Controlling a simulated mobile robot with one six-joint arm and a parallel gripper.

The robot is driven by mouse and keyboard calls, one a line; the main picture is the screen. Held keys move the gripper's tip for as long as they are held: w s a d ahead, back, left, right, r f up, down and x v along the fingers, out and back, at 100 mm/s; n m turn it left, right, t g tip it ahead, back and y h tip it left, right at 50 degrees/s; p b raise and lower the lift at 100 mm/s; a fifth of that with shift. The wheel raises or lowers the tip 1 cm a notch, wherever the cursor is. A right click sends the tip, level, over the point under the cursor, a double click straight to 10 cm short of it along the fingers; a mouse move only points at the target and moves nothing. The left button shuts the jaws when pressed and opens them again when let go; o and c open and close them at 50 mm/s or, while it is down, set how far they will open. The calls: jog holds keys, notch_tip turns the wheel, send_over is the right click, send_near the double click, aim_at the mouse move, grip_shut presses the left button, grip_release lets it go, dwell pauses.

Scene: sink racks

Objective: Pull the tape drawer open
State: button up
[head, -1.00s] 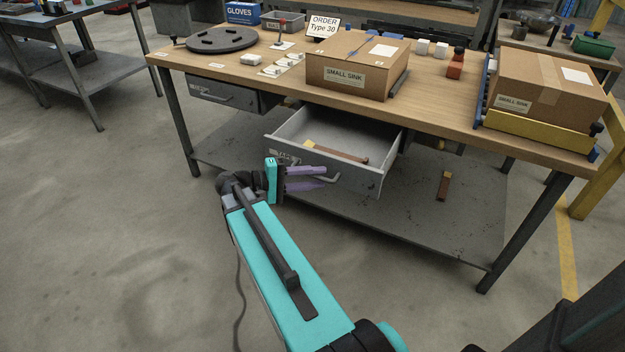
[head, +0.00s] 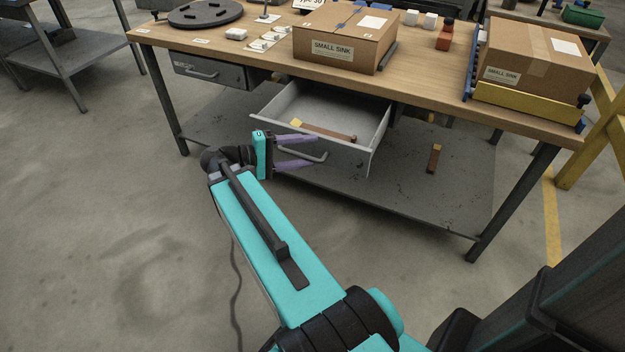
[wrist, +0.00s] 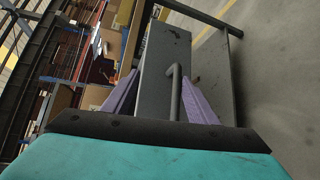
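The tape drawer (head: 349,160) is a grey drawer under the workbench, pulled well out, its inside visible from above. A brown bar-like item with a yellow end (head: 325,132) lies in it. My gripper (head: 297,153) is at the drawer front, its two purple fingers spread apart. The drawer's bar handle (head: 316,157) is by the fingertips. In the wrist view the handle (wrist: 175,92) stands between the open fingers (wrist: 158,100), nearer the right one, with gaps visible. The drawer's front label is hidden behind my gripper.
A second, shut drawer (head: 205,72) sits further left under the wooden worktop (head: 240,55). Two cardboard boxes stand on top, one a small sink box (head: 340,42). A lower shelf (head: 400,195) holds a brown item (head: 434,158). Floor in front is clear.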

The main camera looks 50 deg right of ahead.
jog(key=shift+o, duration=0.2)
jog(key=shift+s+a+r+p, duration=0.45)
jog(key=shift+s+p, duration=0.15)
jog(key=shift+p, duration=0.4)
jog(key=shift+s+a+r+p, duration=0.4)
jog(key=shift+s+p, duration=0.2)
jog(key=shift+p, duration=0.9)
jog(key=p, duration=0.3)
jog(key=shift+s+a, duration=0.3)
jog(key=shift+a, duration=0.05)
jog(key=s+a+p, duration=0.1)
jog(key=p, duration=0.4)
jog(key=shift+s+r, duration=0.1)
jog(key=shift+r, duration=0.05)
jog(key=shift+s+a+p, duration=0.2)
jog(key=shift+p, duration=0.2)
jog(key=shift+c, duration=1)
jog(key=s+a+p, duration=0.5)
jog(key=p, duration=0.5)
jog(key=shift+s, duration=0.25)
